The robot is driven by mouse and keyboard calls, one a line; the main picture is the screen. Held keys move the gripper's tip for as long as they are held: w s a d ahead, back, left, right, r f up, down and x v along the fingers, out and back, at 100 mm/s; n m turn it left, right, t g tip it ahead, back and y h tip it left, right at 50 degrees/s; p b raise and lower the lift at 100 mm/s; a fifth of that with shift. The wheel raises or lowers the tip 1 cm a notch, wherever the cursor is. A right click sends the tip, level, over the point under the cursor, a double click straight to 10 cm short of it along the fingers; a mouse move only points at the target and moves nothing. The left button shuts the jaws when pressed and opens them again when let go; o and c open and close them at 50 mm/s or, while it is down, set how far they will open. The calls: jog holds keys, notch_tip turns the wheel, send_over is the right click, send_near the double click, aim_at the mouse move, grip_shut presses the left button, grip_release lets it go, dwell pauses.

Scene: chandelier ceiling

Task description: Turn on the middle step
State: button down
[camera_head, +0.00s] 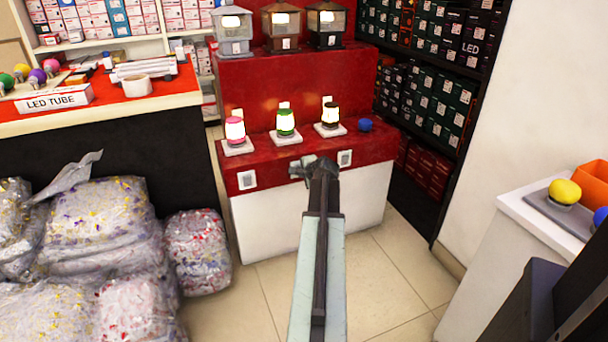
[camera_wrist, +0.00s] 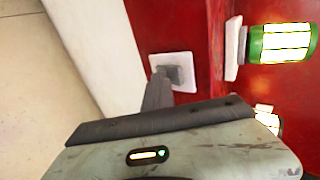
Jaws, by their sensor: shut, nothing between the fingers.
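The stepped red display stand (camera_head: 285,93) is in the middle of the head view. Its middle step holds three small lamps, a pink one (camera_head: 235,131), a green one (camera_head: 286,122) and a black one (camera_head: 330,115), all glowing. The green lamp also shows in the wrist view (camera_wrist: 284,43). Wall switches sit on the red front below, one at left (camera_head: 247,179) and one at right (camera_head: 344,158). My gripper (camera_head: 308,168) is shut and empty between them. In the wrist view its tip (camera_wrist: 163,80) overlaps a white-plated switch (camera_wrist: 184,60); contact is unclear.
Three glowing lanterns (camera_head: 283,27) stand on the top step. A blue knob-like object (camera_head: 365,125) sits right of the small lamps. Filled plastic bags (camera_head: 98,225) and a counter (camera_head: 100,160) are at left, a white counter (camera_head: 475,285) at right. Tiled floor (camera_head: 385,265) is clear between.

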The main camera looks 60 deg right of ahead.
jog(key=shift+w, duration=0.1)
jog(key=shift+d+r+p, duration=0.1)
jog(key=shift+r+p, duration=0.7)
jog(key=shift+p, duration=0.05)
jog(key=s+f+p+v, duration=0.1)
jog(key=p+v, duration=0.5)
jog(key=v, duration=0.7)
jog(key=shift+s+a+f, duration=0.2)
jog(key=shift+a+f, duration=0.05)
jog(key=shift+a, duration=0.3)
